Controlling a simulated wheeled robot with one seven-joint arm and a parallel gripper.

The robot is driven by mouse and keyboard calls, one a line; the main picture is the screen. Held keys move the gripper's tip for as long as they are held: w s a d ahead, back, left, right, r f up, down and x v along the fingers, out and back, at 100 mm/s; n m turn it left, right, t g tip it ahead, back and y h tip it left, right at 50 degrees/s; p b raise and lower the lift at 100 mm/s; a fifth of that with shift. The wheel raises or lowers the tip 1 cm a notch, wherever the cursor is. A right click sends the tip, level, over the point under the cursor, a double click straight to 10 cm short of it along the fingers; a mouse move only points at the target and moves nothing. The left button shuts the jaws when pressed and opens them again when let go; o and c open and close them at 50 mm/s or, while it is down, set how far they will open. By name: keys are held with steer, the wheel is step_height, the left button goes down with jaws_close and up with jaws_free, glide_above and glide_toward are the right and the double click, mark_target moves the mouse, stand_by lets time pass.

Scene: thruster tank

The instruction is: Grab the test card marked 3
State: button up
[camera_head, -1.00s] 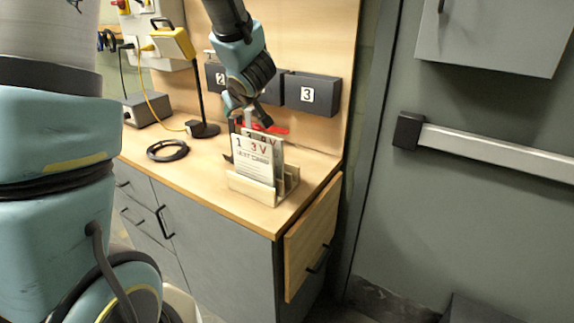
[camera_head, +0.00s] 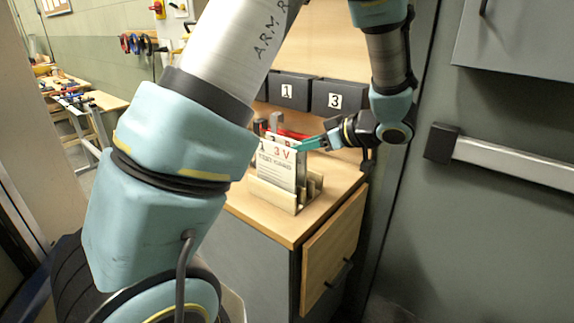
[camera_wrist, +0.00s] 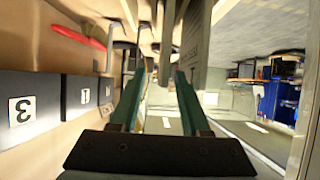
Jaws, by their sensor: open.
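White test cards stand upright in a slotted wooden holder (camera_head: 272,195) on the bench corner. The front card (camera_head: 277,168) reads "3 V" and "TEST CARD". Other cards behind it are mostly hidden, and I cannot read their markings. My gripper (camera_head: 304,145) comes in from the right, at the cards' upper edges, with its teal fingers pointing left. In the wrist view my gripper (camera_wrist: 161,78) is open with a gap between the fingers. A card with lettering (camera_wrist: 193,45) shows edge-on ahead, near the right finger. I cannot tell whether a finger touches it.
Dark bins on the back panel are labelled 1 (camera_head: 287,91) and 3 (camera_head: 335,100). A red object (camera_head: 290,133) lies behind the cards. A grey door with a push bar (camera_head: 515,164) is at right.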

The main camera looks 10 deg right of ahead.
steer(key=shift+s+f+p+x, duration=0.15)
steer(key=shift+p+x, duration=0.3)
steer(key=shift+x, duration=1.25)
steer(key=shift+s+f+p+x, duration=0.1)
steer(key=shift+p+x, duration=0.3)
steer(key=shift+x, duration=1.25)
steer(key=shift+a, duration=0.1)
jaws_close()
